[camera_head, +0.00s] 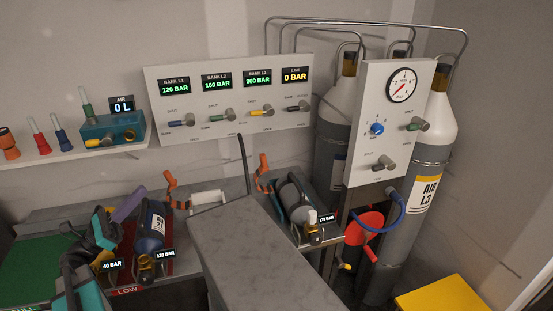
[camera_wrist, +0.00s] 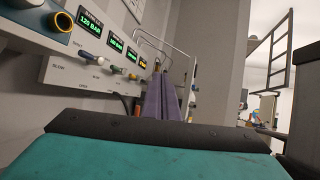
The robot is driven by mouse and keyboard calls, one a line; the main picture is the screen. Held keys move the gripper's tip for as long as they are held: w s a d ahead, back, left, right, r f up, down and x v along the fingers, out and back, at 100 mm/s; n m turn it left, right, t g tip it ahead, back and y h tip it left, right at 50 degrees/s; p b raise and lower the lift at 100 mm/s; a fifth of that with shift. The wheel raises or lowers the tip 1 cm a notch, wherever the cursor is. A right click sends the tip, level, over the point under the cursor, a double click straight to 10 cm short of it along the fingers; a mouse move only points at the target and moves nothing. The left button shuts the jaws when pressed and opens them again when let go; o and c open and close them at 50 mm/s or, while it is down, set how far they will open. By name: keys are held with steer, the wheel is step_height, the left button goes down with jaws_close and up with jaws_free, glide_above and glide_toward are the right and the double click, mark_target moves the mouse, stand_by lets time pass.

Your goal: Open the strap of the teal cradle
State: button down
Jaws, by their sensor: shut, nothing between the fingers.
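My gripper (camera_head: 141,190) has purple fingers, and it reaches up from the lower left, above the red tray. In the wrist view its fingers (camera_wrist: 167,78) lie side by side, shut and empty, pointing at the wall panel. I cannot make out for sure which cradle is teal. A grey cylinder (camera_head: 291,198) with a 170 BAR tag lies in a holder right of the grey block, with an orange upright piece (camera_head: 263,173) behind it. A similar orange piece (camera_head: 170,188) stands behind a blue cylinder (camera_head: 152,226). I see no strap clearly. My gripper is apart from both orange pieces.
The red tray (camera_head: 126,291) marked LOW lies below my gripper, and a green surface (camera_head: 32,268) is at left. A grey block (camera_head: 250,252) stands mid-bench. Behind are the valve panel (camera_head: 228,93), a shelf (camera_head: 70,155) with a teal valve block (camera_head: 112,130), and large gas bottles (camera_head: 408,195).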

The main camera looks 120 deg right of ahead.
steer(key=w+a+f+n+t+h+b, duration=0.1)
steer(key=w+f+n+t+h, duration=0.15)
steer(key=w+f, duration=0.4)
steer(key=w+f+n+t+h+b, duration=0.15)
steer(key=w+f+h, duration=0.25)
steer(key=w, duration=0.5)
steer(key=w+a+f+n+t+h+b, duration=0.1)
steer(key=w+f+n+t+h, duration=0.15)
steer(key=w+f, duration=0.4)
steer(key=w+a+f+n+t+h+b, duration=0.15)
steer(key=w+a+f+t, duration=0.25)
steer(key=w+a+f, duration=0.4)
steer(key=w+a+f+n+t+b, duration=0.1)
steer(key=w+a+f+n+t, duration=0.3)
steer(key=w+f, duration=0.55)
steer(key=a+f+m+t+y+b, duration=0.25)
steer(key=a+f+y, duration=0.25)
steer(key=a+f, duration=1.75)
steer(key=s+a+f+m+y, duration=0.1)
steer(key=a+f+m+y, duration=0.2)
steer(key=a, duration=0.4)
steer(key=s+a+f+m+y, duration=0.1)
steer(key=a+f+m+y, duration=0.2)
steer(key=a+m, duration=0.2)
steer(key=s+a+f+m+t+y, duration=0.1)
steer(key=a+f+m+y, duration=0.2)
steer(key=a, duration=0.8)
steer(key=shift+s+f+m, duration=0.3)
steer(key=shift+f+m, duration=0.15)
steer(key=shift+f, duration=0.15)
